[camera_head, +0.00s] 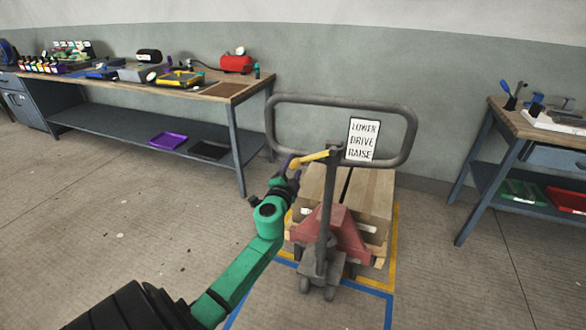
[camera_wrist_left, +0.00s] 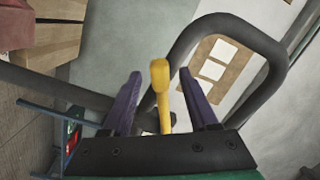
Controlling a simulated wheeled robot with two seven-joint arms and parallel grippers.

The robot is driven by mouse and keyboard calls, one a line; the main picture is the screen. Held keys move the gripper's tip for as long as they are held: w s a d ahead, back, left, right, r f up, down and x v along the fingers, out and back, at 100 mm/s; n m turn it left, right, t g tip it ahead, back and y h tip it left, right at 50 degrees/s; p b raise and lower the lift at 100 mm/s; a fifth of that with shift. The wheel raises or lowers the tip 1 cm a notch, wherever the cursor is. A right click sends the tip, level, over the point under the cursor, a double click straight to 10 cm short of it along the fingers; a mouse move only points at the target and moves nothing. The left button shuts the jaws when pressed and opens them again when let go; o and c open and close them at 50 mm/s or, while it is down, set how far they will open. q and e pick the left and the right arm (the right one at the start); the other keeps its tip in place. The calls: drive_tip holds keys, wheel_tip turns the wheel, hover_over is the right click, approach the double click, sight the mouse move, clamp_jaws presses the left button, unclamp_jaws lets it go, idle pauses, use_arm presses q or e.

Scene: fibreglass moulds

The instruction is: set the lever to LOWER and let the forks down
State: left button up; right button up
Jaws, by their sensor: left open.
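The yellow lever (camera_head: 311,158) sticks out to the left from the top of the pallet jack's dark shaft, below the loop handle (camera_head: 342,97). A white sign (camera_head: 362,139) beside it reads LOWER, DRIVE, RAISE from top to bottom. My left gripper (camera_head: 292,168) is at the lever's outer end. In the left wrist view the lever (camera_wrist_left: 160,92) stands between the two open purple fingers (camera_wrist_left: 159,92), with a gap on both sides. The red pallet jack body (camera_head: 335,232) stands at a loaded pallet. The forks are hidden under it. My right gripper is not in view.
Wooden boxes (camera_head: 372,190) sit on the pallet inside a yellow and blue floor outline (camera_head: 389,308). A long workbench (camera_head: 190,92) stands at the left and another (camera_head: 503,120) at the right. The floor (camera_head: 130,200) at the left is clear.

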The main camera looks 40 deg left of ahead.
use_arm(q)
drive_tip(key=shift+d, duration=0.1)
clamp_jaws()
idle(1.3)
